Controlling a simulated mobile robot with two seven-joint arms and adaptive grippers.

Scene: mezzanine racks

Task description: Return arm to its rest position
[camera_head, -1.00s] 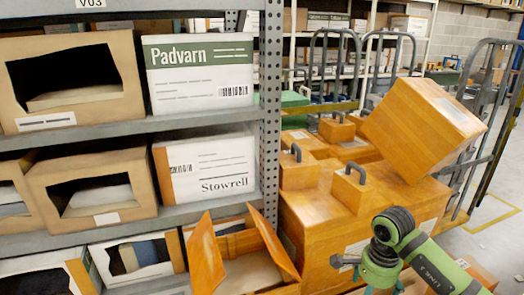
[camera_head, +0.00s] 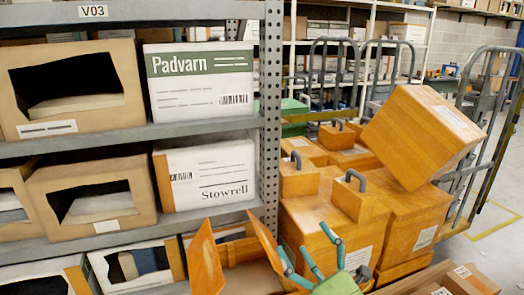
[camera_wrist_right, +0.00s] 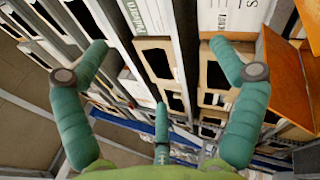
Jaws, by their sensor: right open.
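My right gripper (camera_head: 312,254) is at the bottom middle of the head view, with its teal fingers spread and pointing up. It overlaps the right side of an open orange box in the picture; I cannot tell whether they touch. In the right wrist view the gripper (camera_wrist_right: 158,65) has its fingers wide apart with nothing between them. The forearm is mostly out of the head view. My left gripper is not in view.
A grey shelf rack (camera_head: 271,110) with cartons stands at the left. The open orange box (camera_head: 207,262) has raised flaps. Orange cases (camera_head: 325,230) are stacked at the right, with a tilted orange box (camera_head: 420,135) on top. A wheeled cage (camera_head: 497,110) stands behind.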

